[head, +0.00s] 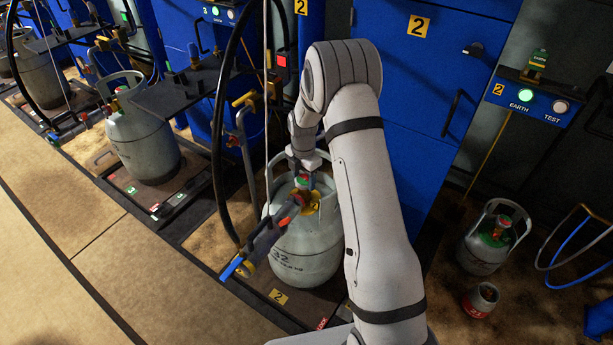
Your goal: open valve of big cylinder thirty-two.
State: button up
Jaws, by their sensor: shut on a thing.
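The big grey cylinder marked 32 (290,262) stands upright on the scale platform at station 2. My gripper (303,183) is over its top, inside the collar, with the fingers partly hidden by my arm. It is shut on the cylinder's valve, of which a small green and red part shows. A filling head with a blue and orange handle (262,238) is at the valve's front left side, and a yellow tag with a 2 hangs beside it. Whether the valve is open or closed cannot be told.
A black hose (219,150) hangs just left of the cylinder. Another grey cylinder (143,140) stands on the neighbouring scale at left. A smaller grey cylinder (484,250) and a tiny one with a red band (481,300) stand at right. Blue cabinets (420,100) close off the back; floor at lower left is clear.

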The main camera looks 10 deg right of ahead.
aim_at(304, 179)
jog(key=shift+d, duration=0.15)
jog(key=o, duration=1)
jog(key=shift+r, duration=0.1)
notch_tip(304, 179, up, 8)
jog(key=shift+f+p, duration=0.2)
jog(key=shift+p, duration=0.55)
